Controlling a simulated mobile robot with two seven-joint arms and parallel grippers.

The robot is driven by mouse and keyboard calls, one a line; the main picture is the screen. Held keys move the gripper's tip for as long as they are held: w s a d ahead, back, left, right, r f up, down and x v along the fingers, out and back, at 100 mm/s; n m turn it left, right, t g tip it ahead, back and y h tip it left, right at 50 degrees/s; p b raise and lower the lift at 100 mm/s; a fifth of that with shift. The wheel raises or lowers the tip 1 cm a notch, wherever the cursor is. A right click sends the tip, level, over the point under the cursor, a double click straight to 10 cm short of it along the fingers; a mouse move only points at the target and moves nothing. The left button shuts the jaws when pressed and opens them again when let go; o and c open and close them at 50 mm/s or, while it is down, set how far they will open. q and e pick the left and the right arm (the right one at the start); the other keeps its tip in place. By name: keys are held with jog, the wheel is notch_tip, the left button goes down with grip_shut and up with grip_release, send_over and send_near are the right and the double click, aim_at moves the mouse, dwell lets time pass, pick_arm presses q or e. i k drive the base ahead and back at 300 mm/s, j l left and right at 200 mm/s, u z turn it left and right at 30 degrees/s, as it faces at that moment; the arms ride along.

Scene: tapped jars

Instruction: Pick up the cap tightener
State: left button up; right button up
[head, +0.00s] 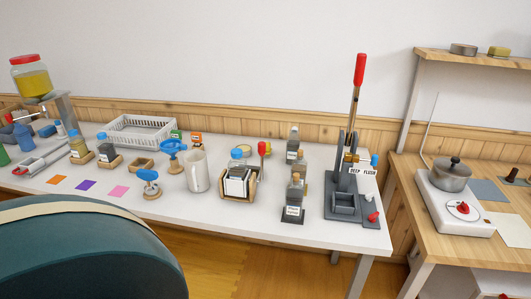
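I cannot tell for sure which thing is the cap tightener. A blue round-headed tool (148,176) stands on a small round wooden base near the table's front edge, left of a white cylinder. A larger blue piece with a wide top (173,147) stands on another wooden base just behind it. Either could be the cap tightener. Both are upright and nothing touches them from above. Neither of my grippers shows in the head view.
The white table (335,240) also holds a white cylinder (197,172), a wooden box of cards (238,184), dark bottles (293,192), a tall red-handled lever press (345,175) and a white basket (142,130). Orange, purple and pink squares lie at the front left. A pot (451,174) sits on a burner at right.

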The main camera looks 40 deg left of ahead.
aim_at(152, 188)
jog(key=j+u, duration=0.15)
jog(key=u, duration=1.4)
